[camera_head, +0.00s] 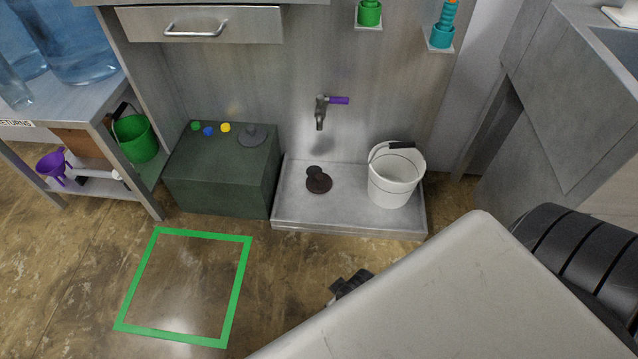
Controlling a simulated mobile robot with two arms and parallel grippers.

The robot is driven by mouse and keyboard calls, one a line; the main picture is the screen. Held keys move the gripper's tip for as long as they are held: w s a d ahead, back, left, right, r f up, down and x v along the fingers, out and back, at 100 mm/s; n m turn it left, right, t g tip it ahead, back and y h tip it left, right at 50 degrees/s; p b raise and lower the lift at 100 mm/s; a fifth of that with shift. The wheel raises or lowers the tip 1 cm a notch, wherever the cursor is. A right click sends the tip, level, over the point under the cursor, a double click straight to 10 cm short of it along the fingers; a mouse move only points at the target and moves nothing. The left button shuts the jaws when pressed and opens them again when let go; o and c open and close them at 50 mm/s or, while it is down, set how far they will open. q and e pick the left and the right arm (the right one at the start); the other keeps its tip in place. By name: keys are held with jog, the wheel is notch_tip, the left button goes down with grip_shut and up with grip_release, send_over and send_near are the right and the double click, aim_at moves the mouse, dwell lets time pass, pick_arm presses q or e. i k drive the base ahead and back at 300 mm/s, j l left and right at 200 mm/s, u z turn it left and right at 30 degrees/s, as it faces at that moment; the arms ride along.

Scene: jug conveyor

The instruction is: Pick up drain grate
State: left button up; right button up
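A dark brown round piece with a raised knob (318,181) lies in the shallow grey floor basin (350,226), under the tap. It looks like the drain grate. A grey disc with a knob (253,137) lies on top of the dark green box (222,186); I cannot tell if it is a second grate or a lid. A small black part (349,285), seemingly my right gripper, shows past my light grey arm link at the lower middle, apart from the basin. Its fingers are mostly hidden. My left gripper is not in view.
A white bucket (392,180) stands in the basin, right of the brown piece. A tap with purple handle (320,112) juts from the wall above. A green bucket (136,138) is at left. Floor inside the green square outline (240,275) is clear.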

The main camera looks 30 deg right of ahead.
aim_at(318, 182)
jog(key=z, duration=1.05)
